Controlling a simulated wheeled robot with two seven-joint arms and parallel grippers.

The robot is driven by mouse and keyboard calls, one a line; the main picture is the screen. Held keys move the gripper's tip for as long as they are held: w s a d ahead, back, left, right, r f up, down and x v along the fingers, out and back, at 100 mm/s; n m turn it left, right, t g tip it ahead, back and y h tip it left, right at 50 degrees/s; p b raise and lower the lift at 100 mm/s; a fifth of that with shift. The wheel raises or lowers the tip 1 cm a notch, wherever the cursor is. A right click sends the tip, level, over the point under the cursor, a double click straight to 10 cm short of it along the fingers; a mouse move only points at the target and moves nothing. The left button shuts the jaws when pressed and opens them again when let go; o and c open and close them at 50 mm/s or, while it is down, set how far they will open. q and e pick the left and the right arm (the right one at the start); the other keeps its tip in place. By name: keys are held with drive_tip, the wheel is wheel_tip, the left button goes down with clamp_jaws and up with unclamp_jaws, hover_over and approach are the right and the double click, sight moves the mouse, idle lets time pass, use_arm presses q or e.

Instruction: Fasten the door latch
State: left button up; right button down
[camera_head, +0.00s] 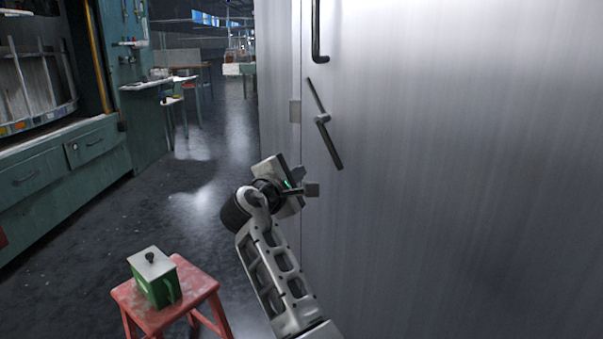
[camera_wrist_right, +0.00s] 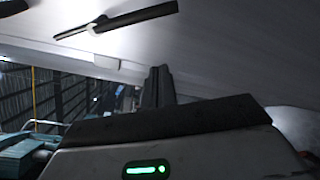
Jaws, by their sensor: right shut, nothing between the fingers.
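The door (camera_head: 450,180) is a large grey metal panel filling the right of the head view. Its latch (camera_head: 334,149) is a thin dark bar on a central pivot, tilted with its top end to the left and its lower end to the right. The latch also shows at the top of the right wrist view (camera_wrist_right: 135,18). A small pale block (camera_head: 295,110) sits at the door's left edge, left of the pivot. My right gripper (camera_head: 306,182) is below and left of the latch's lower end, apart from it. Its fingers (camera_wrist_right: 157,86) are shut and empty. My left gripper is not in view.
A dark vertical handle (camera_head: 317,35) is on the door above the latch. Green cabinets (camera_head: 60,175) line the left side. The floor between is open.

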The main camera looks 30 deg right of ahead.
drive_tip(key=x, duration=0.7)
drive_tip(key=shift+w+d+b, duration=0.15)
drive_tip(key=shift+d+b, duration=0.05)
drive_tip(key=shift+b, duration=0.15)
drive_tip(key=shift+s+d+r, duration=0.1)
drive_tip(key=shift+s+r, duration=0.1)
drive_tip(key=shift+s, duration=0.05)
use_arm(q)
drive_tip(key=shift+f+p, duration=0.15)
drive_tip(key=shift+p, duration=0.2)
use_arm(e)
drive_tip(key=s, duration=0.1)
drive_tip(key=s+r, duration=0.1)
drive_tip(key=shift+s+d+r, duration=0.3)
drive_tip(key=shift+s+d, duration=0.05)
drive_tip(key=shift+s, duration=0.05)
